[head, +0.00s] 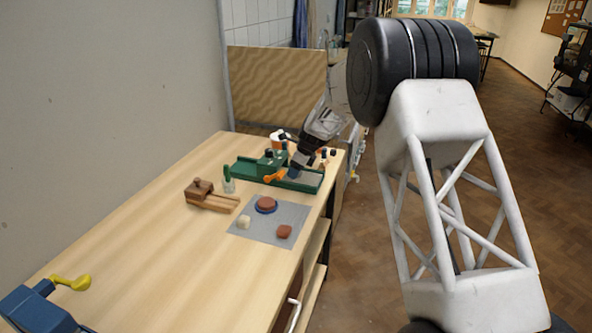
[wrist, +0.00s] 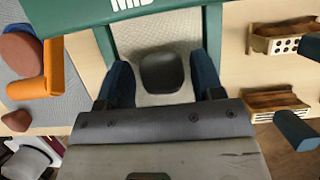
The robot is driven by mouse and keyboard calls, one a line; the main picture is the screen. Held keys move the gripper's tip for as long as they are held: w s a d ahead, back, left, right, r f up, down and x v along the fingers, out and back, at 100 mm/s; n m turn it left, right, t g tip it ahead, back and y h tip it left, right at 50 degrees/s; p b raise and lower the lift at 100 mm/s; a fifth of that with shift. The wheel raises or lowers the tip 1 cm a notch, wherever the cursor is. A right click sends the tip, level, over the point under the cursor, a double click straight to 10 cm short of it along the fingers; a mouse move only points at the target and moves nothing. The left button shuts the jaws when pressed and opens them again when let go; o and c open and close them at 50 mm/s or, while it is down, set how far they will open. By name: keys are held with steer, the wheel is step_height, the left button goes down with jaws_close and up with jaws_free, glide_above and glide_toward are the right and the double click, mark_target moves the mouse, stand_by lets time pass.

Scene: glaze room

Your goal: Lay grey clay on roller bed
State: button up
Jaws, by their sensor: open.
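The grey clay (wrist: 161,72) is a dark rounded lump. In the wrist view it rests on the pale grey bed (wrist: 184,28) of the green slab roller (wrist: 80,14). My gripper (head: 294,172) is over the bed in the head view, pointing down. Its two dark blue fingers are open, one on each side of the clay, with a narrow gap of bed showing on both sides. The roller (head: 247,169) also stands at the table's far end in the head view. The clay is hidden there behind my gripper.
An orange handle (wrist: 53,68) sticks up left of the bed. A grey mat (head: 265,233) holds a blue disc with red clay (head: 266,203), a cream lump (head: 244,222) and a red-brown lump (head: 284,231). A wooden tool (head: 210,197) lies left. Wooden-topped racks (wrist: 276,102) stand right.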

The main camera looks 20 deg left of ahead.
steer(key=v, duration=1.2)
steer(key=shift+r, duration=0.1)
stand_by(0.5)
steer(key=shift+d, duration=0.1)
steer(key=s+d+r+n+t+h, duration=0.1)
steer(key=s+d+r+n, duration=0.2)
steer(key=s+d+r, duration=0.35)
steer(key=s+d+r+n, duration=0.25)
steer(key=s+d, duration=0.55)
steer(key=d, duration=0.4)
steer(key=s+d+r+n+t+h, duration=0.1)
steer(key=s+d+r+n, duration=0.2)
steer(key=s+d+r, duration=0.45)
steer(key=s+d+f+n+h, duration=0.1)
steer(key=s+d+f+n, duration=0.1)
steer(key=s+d, duration=0.5)
steer(key=s+d+f+n, duration=0.3)
steer(key=s+d, duration=0.4)
steer(key=s, duration=0.9)
steer(key=s+d+f+n+h, duration=0.1)
steer(key=s+d+f+n, duration=0.1)
steer(key=s+d+n, duration=0.2)
steer(key=s+d, duration=0.3)
steer(key=s, duration=0.5)
steer(key=shift+s+f+t+h, duration=0.25)
steer(key=shift+f+t+h, duration=0.05)
steer(key=shift+f, duration=0.05)
